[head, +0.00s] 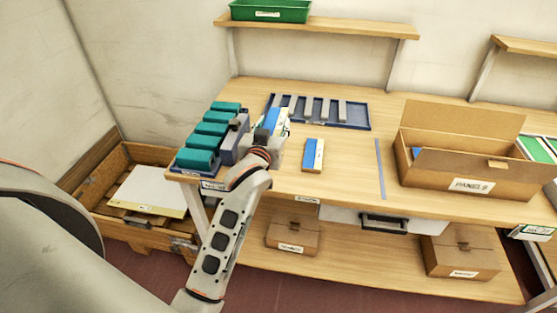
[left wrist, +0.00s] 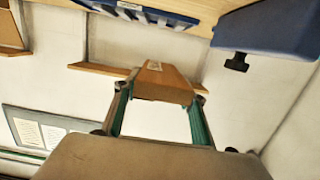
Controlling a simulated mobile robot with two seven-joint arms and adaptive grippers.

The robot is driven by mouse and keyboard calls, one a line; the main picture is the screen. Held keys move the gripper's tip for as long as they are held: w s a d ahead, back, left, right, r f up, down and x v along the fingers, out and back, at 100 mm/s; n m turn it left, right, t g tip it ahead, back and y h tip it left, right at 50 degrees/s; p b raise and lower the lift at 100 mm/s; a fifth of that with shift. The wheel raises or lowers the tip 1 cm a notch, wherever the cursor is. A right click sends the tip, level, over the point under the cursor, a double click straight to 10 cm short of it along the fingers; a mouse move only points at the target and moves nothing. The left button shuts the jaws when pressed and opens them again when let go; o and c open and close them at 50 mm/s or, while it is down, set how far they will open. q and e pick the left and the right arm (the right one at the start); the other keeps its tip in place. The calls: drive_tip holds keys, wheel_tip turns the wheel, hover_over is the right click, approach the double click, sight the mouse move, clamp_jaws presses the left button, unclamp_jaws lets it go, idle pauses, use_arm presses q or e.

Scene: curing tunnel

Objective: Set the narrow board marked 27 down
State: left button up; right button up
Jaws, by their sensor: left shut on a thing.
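My left gripper (head: 268,135) is over the left part of the bench, just right of the purple and teal machine. It is shut on a narrow board (head: 273,118) with a blue and white face. In the left wrist view the brown side of this board (left wrist: 165,83) sits between the two teal finger pads, with a small pale label. I cannot read a 27 on it, and the gripper hides its lower part, so I cannot tell whether it touches the bench. A similar board (head: 313,155) lies apart on the bench to the right. My right gripper is not in view.
A blue slotted rack (head: 357,124) stands behind the gripper. The machine with teal covers (head: 202,137) is close on its left. An open cardboard box marked PANELS (head: 432,180) stands right of a blue-grey strip (head: 381,170). Bare bench (head: 350,180) lies between board and strip.

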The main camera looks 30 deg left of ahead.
use_arm(q)
wheel_tip(320, 180, down, 8)
drive_tip(key=shift+r+b, duration=0.25)
drive_tip(key=shift+b, duration=0.35)
drive_tip(key=shift+f+b, duration=0.6)
drive_tip(key=shift+f, duration=1.95)
drive_tip(key=shift+f, duration=0.15)
drive_tip(key=o, duration=1)
drive_tip(key=shift+o, duration=0.7)
